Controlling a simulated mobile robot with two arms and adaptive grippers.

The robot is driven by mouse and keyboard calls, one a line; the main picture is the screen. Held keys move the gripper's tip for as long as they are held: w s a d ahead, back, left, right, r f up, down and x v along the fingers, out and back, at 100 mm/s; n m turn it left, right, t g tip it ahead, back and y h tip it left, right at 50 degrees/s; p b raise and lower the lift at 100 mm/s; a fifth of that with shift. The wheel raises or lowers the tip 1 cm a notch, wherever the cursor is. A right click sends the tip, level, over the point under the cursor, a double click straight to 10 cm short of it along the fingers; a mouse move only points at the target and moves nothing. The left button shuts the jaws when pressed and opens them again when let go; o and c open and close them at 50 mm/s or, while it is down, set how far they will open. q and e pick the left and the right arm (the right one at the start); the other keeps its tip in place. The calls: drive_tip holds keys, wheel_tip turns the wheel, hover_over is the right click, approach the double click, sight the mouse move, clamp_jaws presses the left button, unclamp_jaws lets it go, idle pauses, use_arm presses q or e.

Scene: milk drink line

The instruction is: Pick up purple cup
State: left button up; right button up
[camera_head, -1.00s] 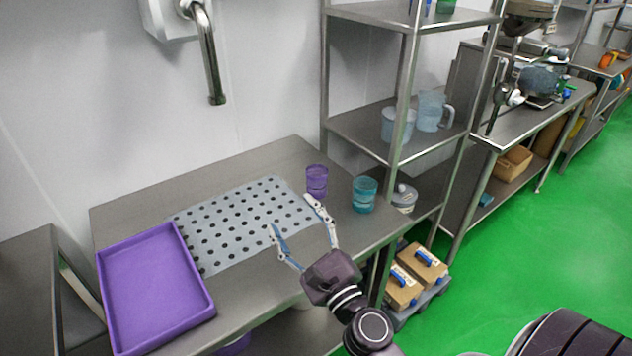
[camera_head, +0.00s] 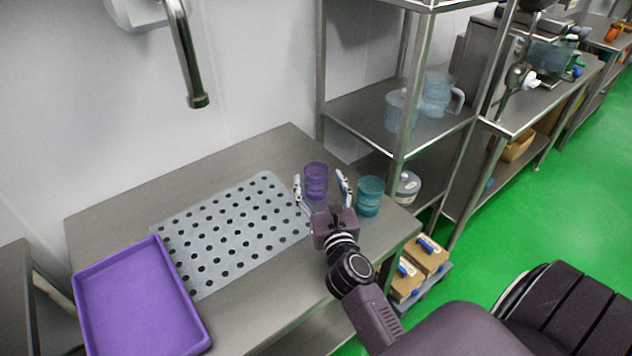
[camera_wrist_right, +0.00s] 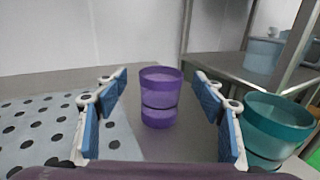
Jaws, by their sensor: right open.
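The purple cup (camera_head: 316,181) stands upright on the steel table, just right of the perforated mat. In the right wrist view the purple cup (camera_wrist_right: 159,98) is centred between and beyond the blue finger pads. My right gripper (camera_head: 320,190) is open and empty, its fingers to the left and right of the cup's near side; it also shows in the right wrist view (camera_wrist_right: 160,110). I see no contact between fingers and cup. My left gripper is not in view.
A teal cup (camera_head: 369,197) stands close to the right finger. A tap (camera_head: 190,70) hangs above the table. A steel shelf (camera_head: 400,150) rises at the right.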

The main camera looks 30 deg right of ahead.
sight(316, 170)
drive_tip(key=x, duration=0.3)
drive_tip(key=shift+s, duration=0.1)
drive_tip(key=shift+x, duration=0.85)
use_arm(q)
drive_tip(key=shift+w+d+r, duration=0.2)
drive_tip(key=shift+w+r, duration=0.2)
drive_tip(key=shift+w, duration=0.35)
use_arm(e)
drive_tip(key=shift+s, duration=0.1)
drive_tip(key=c, duration=1.1)
